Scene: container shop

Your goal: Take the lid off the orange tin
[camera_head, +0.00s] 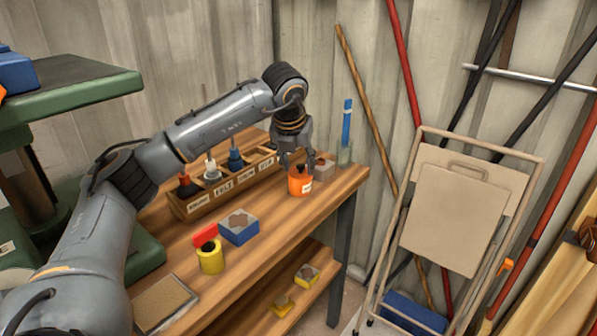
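The orange tin (300,186), with a small pale label, stands upright near the far right end of the wooden workbench (272,226). My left gripper (298,160) points down from above onto the tin's top. Its fingers are spread apart, one to each side of the top. A small dark shape shows between the fingers; I cannot tell whether it is the lid's knob. The gripper hides much of the tin's top, and contact with the lid is unclear. My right gripper is not in view.
A wooden rack of bottles (214,196) stands close left of the tin. A yellow tin (210,257) and blue box (239,230) are nearer; bench between is clear.

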